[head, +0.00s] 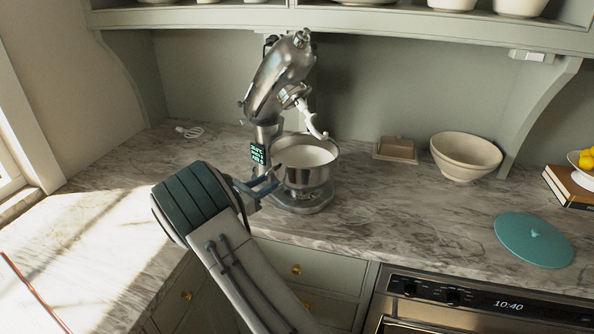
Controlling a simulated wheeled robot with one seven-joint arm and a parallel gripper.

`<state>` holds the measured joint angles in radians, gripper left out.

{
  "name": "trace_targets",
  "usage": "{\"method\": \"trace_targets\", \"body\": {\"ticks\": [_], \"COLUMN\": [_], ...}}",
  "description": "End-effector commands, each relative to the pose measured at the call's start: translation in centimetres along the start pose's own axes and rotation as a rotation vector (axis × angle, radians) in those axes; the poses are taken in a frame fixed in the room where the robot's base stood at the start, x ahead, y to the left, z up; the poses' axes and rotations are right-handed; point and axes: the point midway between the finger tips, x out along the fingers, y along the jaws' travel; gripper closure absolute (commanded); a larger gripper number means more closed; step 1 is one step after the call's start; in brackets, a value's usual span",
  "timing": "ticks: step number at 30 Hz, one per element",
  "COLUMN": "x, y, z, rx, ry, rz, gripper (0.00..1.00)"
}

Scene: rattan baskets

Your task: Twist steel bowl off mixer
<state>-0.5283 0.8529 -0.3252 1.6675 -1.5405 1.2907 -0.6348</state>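The steel bowl (308,171) sits upright on the base of the stand mixer (280,77), with pale contents inside. The mixer's head is tilted up, and its white beater (311,122) hangs clear above the bowl's rim. My gripper (272,184) is at the bowl's left side, close to its wall. Whether the fingertips touch the bowl or hold a handle there is too small to tell. My wrist and arm come up from below and hide part of the counter to the left of the mixer.
A beige bowl (466,155) and a butter dish (396,149) stand to the right of the mixer on the marble counter (400,222). A teal round board (534,240) lies farther right above the oven. A shelf (380,20) overhangs the back. Counter between mixer and board is clear.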

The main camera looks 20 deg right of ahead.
Motion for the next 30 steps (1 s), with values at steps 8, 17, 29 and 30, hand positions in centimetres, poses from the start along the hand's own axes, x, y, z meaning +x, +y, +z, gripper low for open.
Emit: {"method": "trace_targets", "body": {"ticks": [8, 17, 29, 30], "x": [0.0, 0.0, 0.1, 0.1], "y": [0.0, -0.3, -1.5, -1.5], "z": [0.0, 0.2, 0.3, 0.3], "rx": [0.0, 0.002, 0.002, 0.002], "ry": [0.0, -0.004, -0.004, -0.004], "rz": [0.0, 0.014, 0.087, 0.089], "gripper": [0.97, 1.0, 1.0, 1.0]}}
